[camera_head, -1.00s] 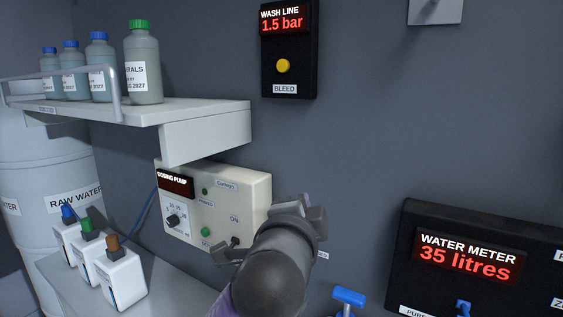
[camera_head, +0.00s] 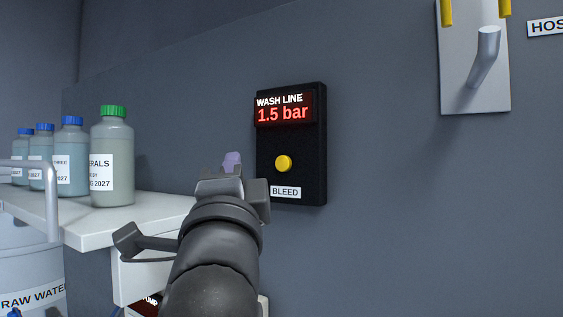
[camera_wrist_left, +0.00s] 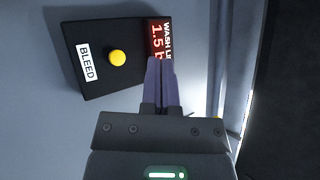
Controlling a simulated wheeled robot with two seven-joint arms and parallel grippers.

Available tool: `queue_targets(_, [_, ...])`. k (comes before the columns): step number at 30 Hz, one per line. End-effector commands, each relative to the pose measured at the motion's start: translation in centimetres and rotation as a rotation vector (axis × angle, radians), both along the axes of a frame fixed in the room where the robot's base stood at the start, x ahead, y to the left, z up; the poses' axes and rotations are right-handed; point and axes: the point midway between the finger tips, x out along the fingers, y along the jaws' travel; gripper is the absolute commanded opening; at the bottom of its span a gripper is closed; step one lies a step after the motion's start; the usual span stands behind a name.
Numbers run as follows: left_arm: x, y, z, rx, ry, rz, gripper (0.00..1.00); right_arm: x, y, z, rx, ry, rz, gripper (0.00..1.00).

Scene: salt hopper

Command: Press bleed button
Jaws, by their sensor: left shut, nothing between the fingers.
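The yellow bleed button (camera_head: 284,163) sits on the black wash line panel (camera_head: 264,145), above a white BLEED label (camera_head: 286,192). The panel's red display (camera_head: 284,108) reads 1.5 bar. My left gripper (camera_head: 232,161) is in front of the panel's left edge, with its purple fingers shut and empty. In the left wrist view the shut fingers (camera_wrist_left: 161,82) point toward the panel, and the yellow button (camera_wrist_left: 117,57) shows to the left of their tips, not covered by them. I cannot tell how far the tips are from the panel. My right gripper is not in view.
A white shelf (camera_head: 120,226) with several bottles, one green-capped (camera_head: 112,158), stands left of my gripper. The wall right of the panel is clear.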

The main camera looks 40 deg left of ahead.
Motion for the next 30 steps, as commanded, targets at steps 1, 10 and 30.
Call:
queue_targets(1, [0.3, 0.1, 0.4, -0.002, 0.004, 0.002, 0.00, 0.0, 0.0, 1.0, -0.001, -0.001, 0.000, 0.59])
queue_targets(10, [2.3, 0.3, 0.7, -0.004, 0.005, 0.004, 0.00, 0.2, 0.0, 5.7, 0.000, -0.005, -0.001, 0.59])
queue_targets(30, [8.5, 0.9, 0.0, 0.002, 0.001, -0.001, 0.00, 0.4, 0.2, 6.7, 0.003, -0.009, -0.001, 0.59])
